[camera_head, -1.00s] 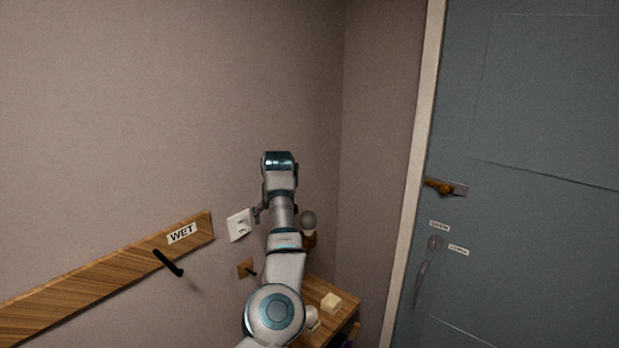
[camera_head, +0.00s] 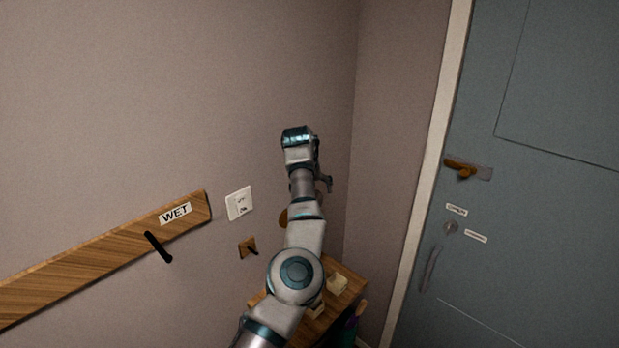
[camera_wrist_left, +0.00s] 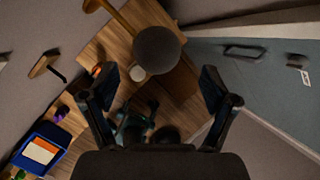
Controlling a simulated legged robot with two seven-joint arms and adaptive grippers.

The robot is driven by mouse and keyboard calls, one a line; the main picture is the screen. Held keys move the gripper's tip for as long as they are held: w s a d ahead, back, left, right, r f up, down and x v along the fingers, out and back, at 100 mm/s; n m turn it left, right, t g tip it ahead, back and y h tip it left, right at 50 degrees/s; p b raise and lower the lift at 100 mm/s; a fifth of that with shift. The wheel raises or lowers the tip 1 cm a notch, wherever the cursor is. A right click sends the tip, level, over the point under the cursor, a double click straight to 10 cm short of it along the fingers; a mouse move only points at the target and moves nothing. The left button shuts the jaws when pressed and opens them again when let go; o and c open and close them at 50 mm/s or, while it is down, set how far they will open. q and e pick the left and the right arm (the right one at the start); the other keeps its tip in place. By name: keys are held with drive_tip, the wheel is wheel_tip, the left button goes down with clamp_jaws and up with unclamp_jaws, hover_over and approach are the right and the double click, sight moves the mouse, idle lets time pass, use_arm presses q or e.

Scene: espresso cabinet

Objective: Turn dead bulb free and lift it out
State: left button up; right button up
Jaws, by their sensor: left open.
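The bulb (camera_wrist_left: 157,50) shows in the left wrist view as a dark grey globe, on a wooden arm-like holder (camera_wrist_left: 115,14) that comes in from the top. My left gripper (camera_wrist_left: 158,82) is open, with one finger on each side and a wide gap between them. The globe lies ahead of the gap, not between the fingertips, and nothing is held. In the head view my left gripper (camera_head: 324,183) is above the small cabinet near the wall corner. There my arm hides the bulb; only a brown part of the holder (camera_head: 284,217) shows beside it.
A wooden cabinet (camera_head: 349,291) stands below in the corner, with a pale block (camera_head: 337,284) on top. A white switch plate (camera_head: 239,203), a hook rail marked WET (camera_head: 110,260) and a small hook (camera_head: 248,248) are on the left wall. A blue-grey door (camera_head: 540,210) stands right.

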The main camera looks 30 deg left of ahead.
use_arm(q)
drive_tip(key=x, duration=0.3)
drive_tip(key=p+x, duration=0.1)
drive_tip(key=x, duration=0.1)
drive_tip(key=shift+s+a, duration=0.15)
drive_tip(key=shift+a, duration=0.15)
drive_tip(key=shift+w+d+f, duration=0.1)
drive_tip(key=shift+w+f, duration=0.15)
drive_tip(key=shift+f, duration=0.25)
drive_tip(key=shift+d+r, duration=0.1)
drive_tip(key=shift+c, duration=0.5)
drive_tip(key=c, duration=1.2)
drive_tip(key=shift+s+r+n+y+p, duration=0.1)
drive_tip(key=shift+n+y+p, duration=0.2)
drive_tip(key=shift+n+p, duration=0.9)
use_arm(e)
drive_tip(key=r, duration=0.2)
drive_tip(key=w+r, duration=0.1)
drive_tip(key=shift+a+r, duration=0.2)
drive_tip(key=shift+r, duration=0.2)
